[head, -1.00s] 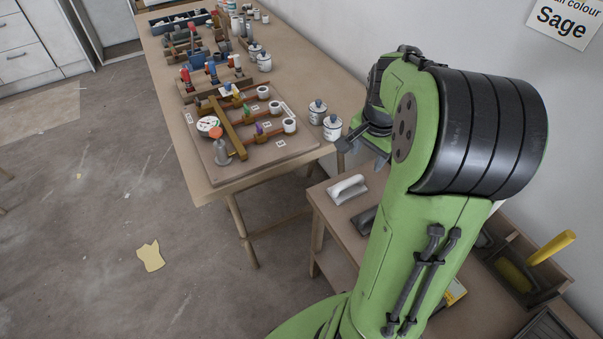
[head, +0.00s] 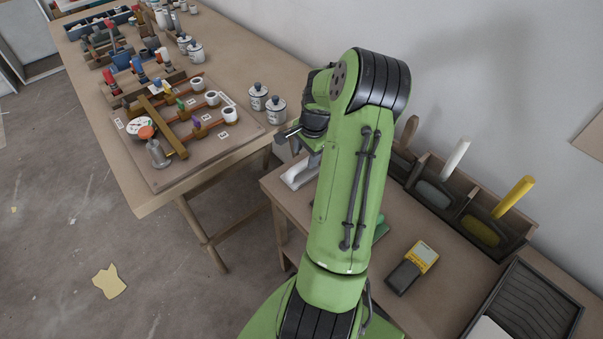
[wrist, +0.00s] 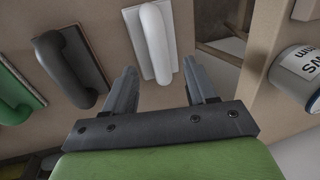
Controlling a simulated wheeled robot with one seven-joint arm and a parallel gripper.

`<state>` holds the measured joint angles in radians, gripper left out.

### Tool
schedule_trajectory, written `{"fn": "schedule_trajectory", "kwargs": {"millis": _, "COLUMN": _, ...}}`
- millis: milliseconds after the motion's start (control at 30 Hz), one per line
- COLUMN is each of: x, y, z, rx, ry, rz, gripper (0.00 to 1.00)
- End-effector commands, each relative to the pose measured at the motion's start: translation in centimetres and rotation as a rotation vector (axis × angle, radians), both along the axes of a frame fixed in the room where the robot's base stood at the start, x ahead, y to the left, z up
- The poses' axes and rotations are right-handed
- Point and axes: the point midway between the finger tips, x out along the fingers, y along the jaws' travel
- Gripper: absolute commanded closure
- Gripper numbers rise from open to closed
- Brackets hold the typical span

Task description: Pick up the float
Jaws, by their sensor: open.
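A white float (wrist: 158,42) with a bar handle lies on the lower bench; it also shows in the head view (head: 297,176), partly behind my arm. In the wrist view a dark grey float (wrist: 70,65) and a green float (wrist: 14,90) lie to its left. My gripper (wrist: 161,68) is open and empty. Its two fingers are apart, and the white float shows beyond and between their tips. I cannot tell the height of the fingers above it. In the head view my arm hides most of the dark and green floats.
A long table (head: 160,203) with a board of fittings stands left of the lower bench (head: 440,306). Two lidded pots (head: 267,103) sit near its corner; a pot edge shows in the wrist view (wrist: 301,70). A yellow-and-black device (head: 412,268) and a slotted rack (head: 455,205) are right of my arm.

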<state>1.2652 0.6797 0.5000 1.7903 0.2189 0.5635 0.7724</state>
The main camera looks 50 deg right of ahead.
Motion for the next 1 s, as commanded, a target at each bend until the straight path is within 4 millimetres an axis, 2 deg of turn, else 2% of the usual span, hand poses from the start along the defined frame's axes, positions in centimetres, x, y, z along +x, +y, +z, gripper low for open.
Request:
{"fn": "schedule_trajectory", "kwargs": {"millis": 133, "x": 0.3, "y": 0.1, "z": -1.8, "rx": 0.002, "ry": 0.002, "rz": 0.000, "gripper": 0.44}}
{"fn": "schedule_trajectory", "kwargs": {"millis": 300, "x": 0.9, "y": 0.1, "z": -5.0, "rx": 0.003, "ry": 0.000, "rz": 0.001, "gripper": 0.44}}
{"fn": "schedule_trajectory", "kwargs": {"millis": 533, "x": 1.1, "y": 0.0, "z": -5.1, "rx": -0.001, "ry": 0.000, "rz": 0.001, "gripper": 0.44}}
{"fn": "schedule_trajectory", "kwargs": {"millis": 900, "x": 1.0, "y": 0.0, "z": -5.1, "rx": -0.001, "ry": 0.000, "rz": 0.001, "gripper": 1.00}}
{"fn": "schedule_trajectory", "kwargs": {"millis": 1000, "x": 1.1, "y": 0.0, "z": -5.1, "rx": -0.001, "ry": 0.000, "rz": 0.001, "gripper": 1.00}}
